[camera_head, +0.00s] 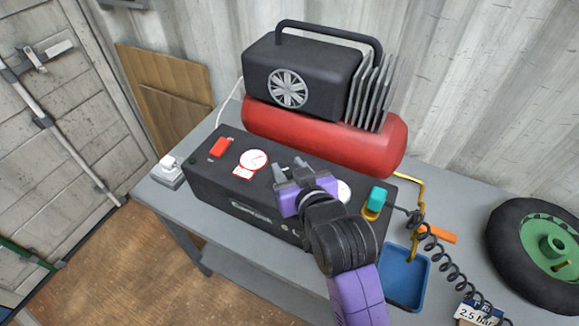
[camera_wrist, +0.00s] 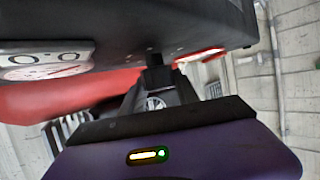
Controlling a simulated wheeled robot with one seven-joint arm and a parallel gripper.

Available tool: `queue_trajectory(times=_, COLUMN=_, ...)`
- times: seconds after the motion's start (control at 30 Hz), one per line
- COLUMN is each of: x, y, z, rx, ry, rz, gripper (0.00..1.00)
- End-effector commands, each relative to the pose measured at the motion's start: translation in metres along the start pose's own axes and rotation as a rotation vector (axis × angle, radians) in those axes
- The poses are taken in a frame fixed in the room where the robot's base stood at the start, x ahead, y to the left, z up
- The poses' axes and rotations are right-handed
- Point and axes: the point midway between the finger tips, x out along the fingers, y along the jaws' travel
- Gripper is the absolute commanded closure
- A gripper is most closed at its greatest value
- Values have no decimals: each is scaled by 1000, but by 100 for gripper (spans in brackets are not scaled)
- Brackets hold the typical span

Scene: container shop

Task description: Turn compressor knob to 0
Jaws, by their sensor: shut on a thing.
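The compressor has a red tank (camera_head: 320,137) and a black motor housing. Its black control box (camera_head: 225,190) lies in front of the tank on the grey table. My gripper (camera_head: 290,172) is over the middle of the box's top, between two round gauges. In the wrist view my gripper (camera_wrist: 156,84) is shut on a small dark knob (camera_wrist: 154,61) on the panel. The gripper covers the knob in the head view. I cannot read the knob's pointer or scale. The left gauge (camera_head: 252,160) is uncovered; the right gauge (camera_head: 344,191) is partly behind my gripper.
A red switch (camera_head: 221,147) is on the box's left end. A teal fitting (camera_head: 377,198), a coiled black hose (camera_head: 445,258) and a blue tray (camera_head: 405,279) are right of my arm. A wheel with a green rim (camera_head: 548,240) is at the far right.

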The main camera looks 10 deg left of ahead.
Motion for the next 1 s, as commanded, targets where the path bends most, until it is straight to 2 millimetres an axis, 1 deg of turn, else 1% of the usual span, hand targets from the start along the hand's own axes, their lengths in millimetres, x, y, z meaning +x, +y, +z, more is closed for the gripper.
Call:
queue_trajectory(times=0.1, x=0, y=0, z=0, rx=-1, ry=-1, rz=0, gripper=100)
queue_trajectory(times=0.13, x=0, y=0, z=0, rx=-1, ry=-1, rz=0, gripper=61)
queue_trajectory(times=0.23, x=0, y=0, z=0, rx=0, ry=-1, rz=0, gripper=41)
queue_trajectory(times=0.53, x=0, y=0, z=0, rx=0, ry=-1, rz=1, gripper=41)
queue_trajectory(times=0.63, x=-5, y=0, z=1, rx=0, ry=0, rz=1, gripper=41)
queue_trajectory(times=0.77, x=-21, y=0, z=1, rx=0, ry=0, rz=1, gripper=41)
queue_trajectory(times=1.0, x=-59, y=0, z=1, rx=-1, ry=0, rz=1, gripper=41)
